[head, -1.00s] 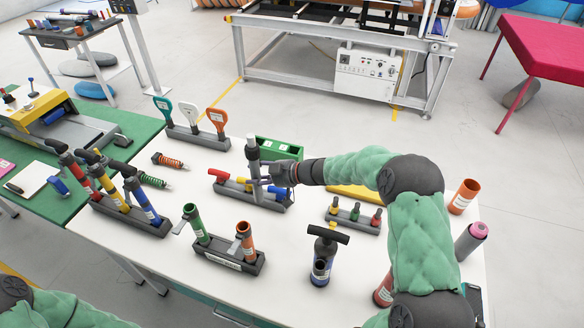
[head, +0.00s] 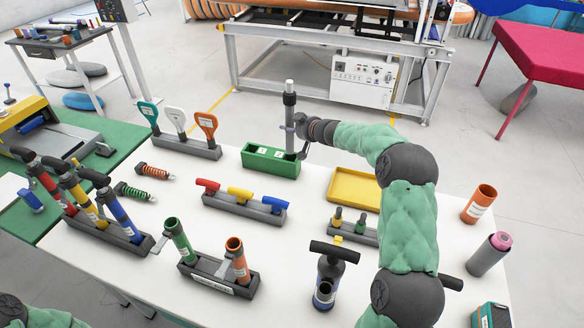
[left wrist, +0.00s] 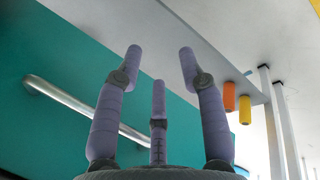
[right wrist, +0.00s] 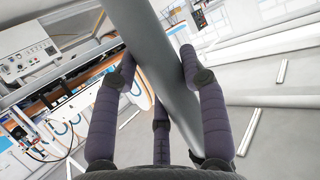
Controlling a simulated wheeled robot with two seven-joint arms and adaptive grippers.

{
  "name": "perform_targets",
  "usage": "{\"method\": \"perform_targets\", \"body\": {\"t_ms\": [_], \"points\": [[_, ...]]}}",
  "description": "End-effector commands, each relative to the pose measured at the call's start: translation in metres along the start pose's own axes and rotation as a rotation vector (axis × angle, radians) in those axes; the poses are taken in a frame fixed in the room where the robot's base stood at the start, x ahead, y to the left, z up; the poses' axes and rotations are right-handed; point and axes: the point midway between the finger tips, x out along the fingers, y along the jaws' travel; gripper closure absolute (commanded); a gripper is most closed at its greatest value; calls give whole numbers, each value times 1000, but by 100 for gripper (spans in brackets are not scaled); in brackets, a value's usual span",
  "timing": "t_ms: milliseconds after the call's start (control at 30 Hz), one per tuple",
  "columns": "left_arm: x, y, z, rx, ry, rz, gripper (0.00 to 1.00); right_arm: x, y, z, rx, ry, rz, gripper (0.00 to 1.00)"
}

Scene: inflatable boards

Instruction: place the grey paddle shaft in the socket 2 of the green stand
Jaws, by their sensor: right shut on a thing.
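The grey paddle shaft (head: 290,108) stands upright with a darker collar and a pale top end. My right gripper (head: 299,132) is shut on it from the right, and the shaft also crosses between the fingers in the right wrist view (right wrist: 160,65). The green stand (head: 268,165) is a long block with white labels on top, behind the middle of the table. The shaft's lower part is at the stand's right end; I cannot tell whether its tip is inside a socket. My left gripper (left wrist: 160,62) is open and empty, below a table edge.
A grey rack with red, yellow and blue handles (head: 240,203) lies in front of the stand. A yellow tray (head: 354,189) is to its right, and a rack of paddle handles (head: 187,146) to its left. White table surface (head: 305,225) is clear between the racks.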

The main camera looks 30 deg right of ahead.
Motion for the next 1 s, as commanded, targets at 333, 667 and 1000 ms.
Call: {"method": "perform_targets", "body": {"t_ms": [333, 667, 1000], "points": [[14, -5, 0, 0, 0, 0, 60, 20, 0, 50, 2, -3, 1, 94], [22, -8, -1, 0, 0, 0, 60, 34, 0, 84, 3, -3, 1, 94], [22, -8, -1, 0, 0, 0, 60, 35, 0, 87, 0, -1, 1, 94]]}}
